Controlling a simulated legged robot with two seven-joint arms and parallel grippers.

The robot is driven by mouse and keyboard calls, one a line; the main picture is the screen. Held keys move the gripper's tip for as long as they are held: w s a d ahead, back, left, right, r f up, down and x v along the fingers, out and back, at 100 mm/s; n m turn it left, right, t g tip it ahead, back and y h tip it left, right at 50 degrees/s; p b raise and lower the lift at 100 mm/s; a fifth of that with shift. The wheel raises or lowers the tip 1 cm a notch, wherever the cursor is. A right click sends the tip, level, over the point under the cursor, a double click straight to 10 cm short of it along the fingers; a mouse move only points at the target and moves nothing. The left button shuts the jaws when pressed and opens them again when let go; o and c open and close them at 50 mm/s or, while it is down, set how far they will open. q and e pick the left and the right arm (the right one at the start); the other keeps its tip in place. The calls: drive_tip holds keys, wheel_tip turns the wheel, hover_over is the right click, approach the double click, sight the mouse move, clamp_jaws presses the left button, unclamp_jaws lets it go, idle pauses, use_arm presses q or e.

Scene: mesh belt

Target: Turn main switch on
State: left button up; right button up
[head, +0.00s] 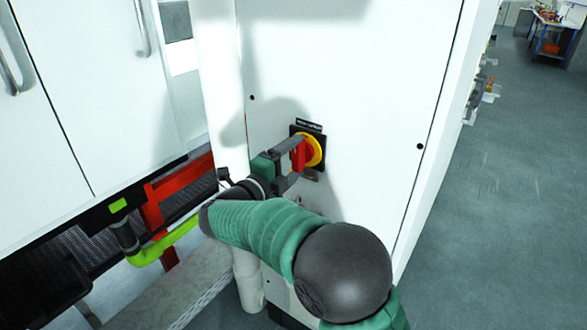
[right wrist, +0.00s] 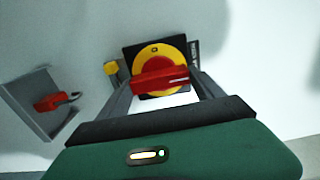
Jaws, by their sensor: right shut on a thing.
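The main switch is a yellow round dial (head: 317,150) with a red handle (head: 298,157) on a black square plate, set on a white cabinet door. In the right wrist view the yellow dial (right wrist: 155,51) faces me, with the red handle (right wrist: 160,80) lying across it between the fingers. In the head view the handle looks roughly upright. My right gripper (head: 296,160) is shut on the red handle, with one finger on each side; it also shows in the right wrist view (right wrist: 161,88). My left gripper is not in view.
The white cabinet door (head: 370,80) stands flat around the switch, with a dark label (head: 309,125) above it. A grey bracket with a red part (right wrist: 50,102) shows at left in the wrist view. A red frame (head: 182,187) stands left; open floor (head: 500,200) lies right.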

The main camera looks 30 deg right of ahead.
drive_tip(key=shift+f, duration=0.1)
idle(0.5)
drive_tip(key=o, duration=1.4)
drive_tip(key=shift+d, duration=0.1)
drive_tip(key=shift+c, duration=0.2)
drive_tip(key=v, duration=1.7)
drive_tip(key=shift+w+f, duration=0.1)
drive_tip(key=shift+w, duration=0.05)
